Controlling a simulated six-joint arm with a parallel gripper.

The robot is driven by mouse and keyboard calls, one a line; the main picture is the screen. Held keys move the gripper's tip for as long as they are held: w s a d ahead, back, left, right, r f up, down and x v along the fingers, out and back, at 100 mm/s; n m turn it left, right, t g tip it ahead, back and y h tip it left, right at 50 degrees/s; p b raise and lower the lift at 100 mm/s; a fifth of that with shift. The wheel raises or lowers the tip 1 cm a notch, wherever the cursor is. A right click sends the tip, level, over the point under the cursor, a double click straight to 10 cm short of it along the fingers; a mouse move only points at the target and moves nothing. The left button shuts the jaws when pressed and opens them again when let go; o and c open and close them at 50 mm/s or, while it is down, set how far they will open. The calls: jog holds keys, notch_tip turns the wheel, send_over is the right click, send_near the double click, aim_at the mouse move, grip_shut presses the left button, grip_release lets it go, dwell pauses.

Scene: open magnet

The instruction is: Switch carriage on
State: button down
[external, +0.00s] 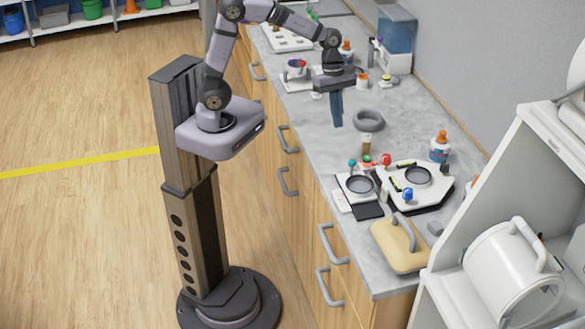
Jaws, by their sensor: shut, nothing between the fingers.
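My gripper (336,122) hangs over the grey counter with its blue fingers pointing down and shut, with nothing between them. It is left of a grey ring (369,121). A white angular device (432,200) with a dark round well (417,175) stands farther along the counter, toward the front. A small white unit with a dark round plate (359,185) is at its left. Red (386,160), teal (352,163) and blue (408,194) knobs show around them. I cannot tell which part is the carriage or its switch. My gripper is apart from all of these.
A small jar (366,143) stands between the ring and the devices. An orange-capped bottle (440,146) is near the wall. A beige block with a grey handle (399,246) lies at the near end. A white shelf unit (455,290) rises at the right.

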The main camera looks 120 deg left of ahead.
jog(key=shift+f, duration=0.1)
jog(key=p+x, duration=0.1)
jog(key=x, duration=0.8)
jog(key=shift+f+p, duration=0.15)
jog(key=shift+p, duration=0.15)
jog(key=shift+w+d+p, duration=0.4)
jog(key=shift+w+p, duration=0.05)
jog(key=shift+w, duration=0.15)
jog(key=shift+w+d+p, duration=0.4)
jog(key=shift+w+d, duration=0.05)
jog(key=shift+w, duration=0.15)
jog(key=shift+w+d, duration=0.3)
jog(key=shift+w, duration=0.25)
